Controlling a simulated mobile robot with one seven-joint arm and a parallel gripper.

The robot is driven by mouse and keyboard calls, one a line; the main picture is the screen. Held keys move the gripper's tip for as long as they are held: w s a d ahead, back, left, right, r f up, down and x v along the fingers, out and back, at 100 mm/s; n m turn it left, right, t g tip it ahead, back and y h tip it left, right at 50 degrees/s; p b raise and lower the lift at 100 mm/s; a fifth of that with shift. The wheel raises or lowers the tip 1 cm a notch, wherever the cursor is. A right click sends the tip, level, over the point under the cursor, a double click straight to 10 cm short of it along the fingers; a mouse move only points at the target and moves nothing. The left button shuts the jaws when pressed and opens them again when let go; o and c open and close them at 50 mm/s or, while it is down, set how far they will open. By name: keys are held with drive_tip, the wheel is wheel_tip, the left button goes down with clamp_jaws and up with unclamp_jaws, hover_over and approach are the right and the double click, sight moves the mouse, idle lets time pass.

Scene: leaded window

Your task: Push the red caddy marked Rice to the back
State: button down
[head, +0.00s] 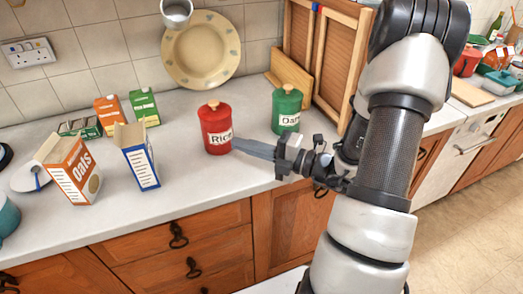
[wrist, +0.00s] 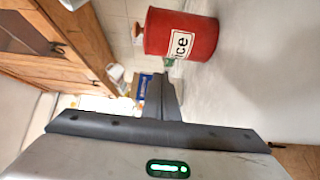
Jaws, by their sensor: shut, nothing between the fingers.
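The red caddy (head: 215,128) marked Rice stands upright on the counter in the head view, with a wooden knob on its lid. It also shows in the wrist view (wrist: 200,36), turned sideways, with part of its label readable. My gripper (head: 236,145) is shut and empty. Its fingertips are at the lower right of the caddy, close to its side; I cannot tell whether they touch. In the wrist view the shut fingers (wrist: 160,88) point toward the scene just below the caddy.
A green caddy (head: 286,110) stands right of the red one. An oats box (head: 72,170), a blue-and-white box (head: 140,158) and orange and green cartons stand to the left. A plate (head: 202,50) leans on the tiled wall. Counter behind the red caddy looks clear up to the plate.

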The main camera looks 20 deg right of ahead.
sight(226, 119)
drive_tip(key=w, duration=0.2)
drive_tip(key=w+a, duration=0.1)
drive_tip(key=w, duration=0.2)
drive_tip(key=shift+w, duration=0.1)
drive_tip(key=w+p, duration=0.2)
drive_tip(key=w, duration=0.4)
drive_tip(key=shift+w+r+p, duration=0.1)
drive_tip(key=shift+w+p, duration=0.15)
drive_tip(key=shift+p, duration=0.05)
drive_tip(key=shift+w, duration=0.5)
drive_tip(key=shift+s, duration=0.1)
